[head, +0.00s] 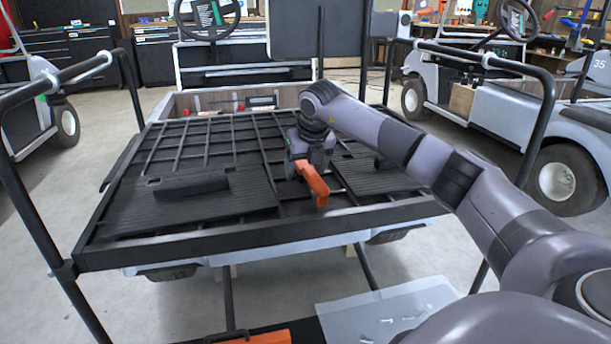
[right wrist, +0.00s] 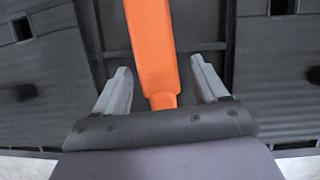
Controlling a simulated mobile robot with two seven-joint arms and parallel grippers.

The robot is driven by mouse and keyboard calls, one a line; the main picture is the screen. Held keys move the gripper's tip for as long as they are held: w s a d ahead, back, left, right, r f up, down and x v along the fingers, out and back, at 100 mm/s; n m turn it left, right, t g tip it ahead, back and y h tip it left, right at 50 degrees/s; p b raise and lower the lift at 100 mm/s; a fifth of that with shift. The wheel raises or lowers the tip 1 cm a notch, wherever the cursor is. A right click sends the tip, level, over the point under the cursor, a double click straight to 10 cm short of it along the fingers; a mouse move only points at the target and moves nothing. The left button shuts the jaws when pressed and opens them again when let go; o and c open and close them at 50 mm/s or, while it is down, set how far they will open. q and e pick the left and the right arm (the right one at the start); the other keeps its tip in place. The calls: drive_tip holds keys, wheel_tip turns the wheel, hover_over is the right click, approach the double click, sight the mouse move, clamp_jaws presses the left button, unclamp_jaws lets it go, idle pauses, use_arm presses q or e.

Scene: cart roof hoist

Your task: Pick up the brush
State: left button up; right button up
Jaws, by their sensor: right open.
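An orange bar-shaped handle (head: 312,184), which I take to be the brush, lies over the black slatted cart bed (head: 230,236) near its front middle. No bristles show. My right gripper (head: 307,166) points down over the handle's far end. In the right wrist view the orange handle (right wrist: 152,50) runs between the two grey fingers of the right gripper (right wrist: 161,88). The jaws are open, with a gap on both sides of the handle. My left gripper is not in view.
Black raised blocks (head: 190,186) sit on the bed's panels. Black upright rails (head: 30,205) flank the cart. Another orange item (head: 260,338) shows at the bottom edge, beside a pale sheet (head: 385,312) with small pieces. Other carts (head: 560,150) stand behind.

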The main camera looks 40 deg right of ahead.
drive_tip(key=shift+r, duration=0.1)
drive_tip(key=c, duration=1.1)
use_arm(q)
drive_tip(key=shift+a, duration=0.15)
use_arm(e)
drive_tip(key=shift+r, duration=0.5)
wheel_tip(320, 180, up, 9)
drive_tip(key=p, duration=0.3)
wheel_tip(320, 180, up, 9)
drive_tip(key=p, duration=0.3)
hover_over(305, 165)
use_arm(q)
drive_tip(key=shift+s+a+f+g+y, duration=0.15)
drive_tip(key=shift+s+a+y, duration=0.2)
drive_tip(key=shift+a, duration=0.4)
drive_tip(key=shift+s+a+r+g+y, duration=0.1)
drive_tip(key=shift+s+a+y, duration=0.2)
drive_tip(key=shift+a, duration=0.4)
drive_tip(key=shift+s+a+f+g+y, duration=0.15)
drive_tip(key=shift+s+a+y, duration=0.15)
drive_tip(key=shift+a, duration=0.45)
use_arm(e)
drive_tip(key=shift+s+r, duration=0.1)
drive_tip(key=shift+r, duration=0.4)
